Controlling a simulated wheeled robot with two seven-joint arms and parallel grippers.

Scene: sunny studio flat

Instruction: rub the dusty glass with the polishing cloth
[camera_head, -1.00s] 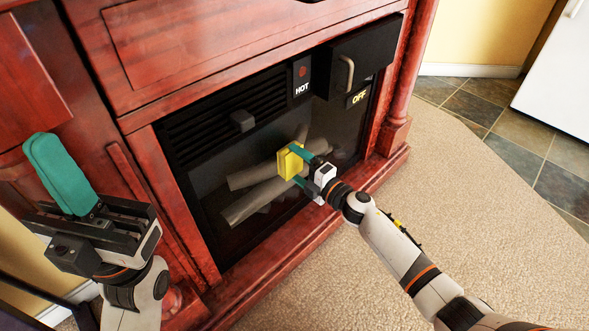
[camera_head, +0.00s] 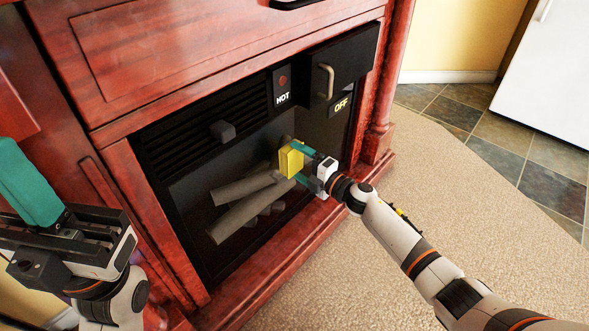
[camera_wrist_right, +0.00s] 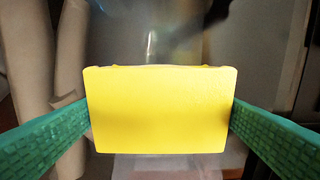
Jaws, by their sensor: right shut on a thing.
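The polishing cloth is a yellow block-like pad (camera_head: 291,160), held between the teal fingers of my right gripper (camera_head: 301,166). It fills the middle of the right wrist view (camera_wrist_right: 160,110), with a finger against each side. The glass (camera_head: 240,152) is the dark front pane of the fireplace. The cloth is at the right-middle part of the pane; whether it touches cannot be told for sure. In the right wrist view the glass (camera_wrist_right: 265,60) looks hazy with a pale streak. My left gripper (camera_head: 28,180) is at the left edge, away from the glass; its finger gap is hidden.
Pale logs (camera_head: 245,205) show behind the glass. A red wooden surround (camera_head: 250,287) frames it. A black box with a handle (camera_head: 345,70) juts out above, beside the HOT (camera_head: 282,88) and OFF (camera_head: 341,105) labels. Carpet (camera_head: 440,200) lies open to the right.

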